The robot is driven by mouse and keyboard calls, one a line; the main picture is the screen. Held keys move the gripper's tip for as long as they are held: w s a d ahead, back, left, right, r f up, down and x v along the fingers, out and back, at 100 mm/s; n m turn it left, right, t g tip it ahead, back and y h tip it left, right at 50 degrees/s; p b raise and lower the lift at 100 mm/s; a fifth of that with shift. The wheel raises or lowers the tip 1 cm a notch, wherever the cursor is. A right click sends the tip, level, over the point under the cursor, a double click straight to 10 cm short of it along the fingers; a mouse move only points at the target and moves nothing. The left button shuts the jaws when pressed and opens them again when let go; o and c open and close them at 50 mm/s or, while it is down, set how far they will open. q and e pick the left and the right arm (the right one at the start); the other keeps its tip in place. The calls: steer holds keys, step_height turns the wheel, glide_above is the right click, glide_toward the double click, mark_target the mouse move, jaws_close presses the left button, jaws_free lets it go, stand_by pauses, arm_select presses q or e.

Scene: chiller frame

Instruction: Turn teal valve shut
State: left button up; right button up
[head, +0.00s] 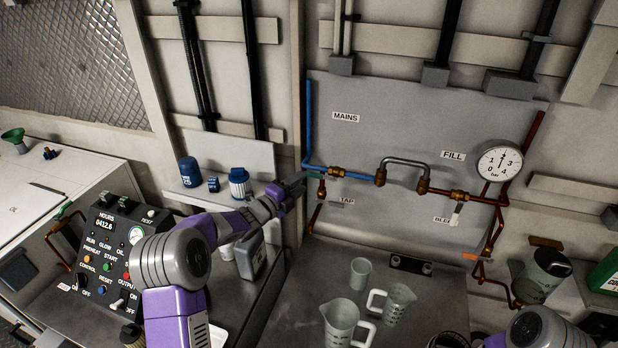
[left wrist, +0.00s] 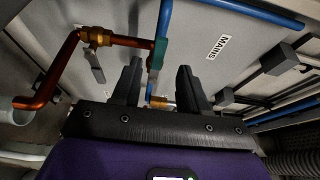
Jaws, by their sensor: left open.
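The teal valve part (left wrist: 158,54) sits on the piping at the lower end of the blue pipe, with a thin lever beside it. In the left wrist view it lies between and just beyond my left fingertips (left wrist: 160,68). In the head view a small teal piece (head: 321,188) shows just right of my left gripper (head: 294,184), below the blue mains pipe (head: 309,125). My left gripper is open, with its fingers to either side of the lever; contact cannot be told. Part of my right arm shows at the bottom right, but its fingers are not visible.
A copper tap branch with a grey lever (left wrist: 95,68) runs close to my left gripper. Clear jugs (head: 340,320) stand on the bench below. A shelf (head: 215,203) with blue filters is at left.

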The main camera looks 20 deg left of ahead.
mark_target(311, 176)
arm_select(q)
steer(key=p+x, duration=0.1)
steer(key=x, duration=0.4)
steer(key=shift+f, duration=0.1)
steer(key=shift+c, duration=0.4)
jaws_close()
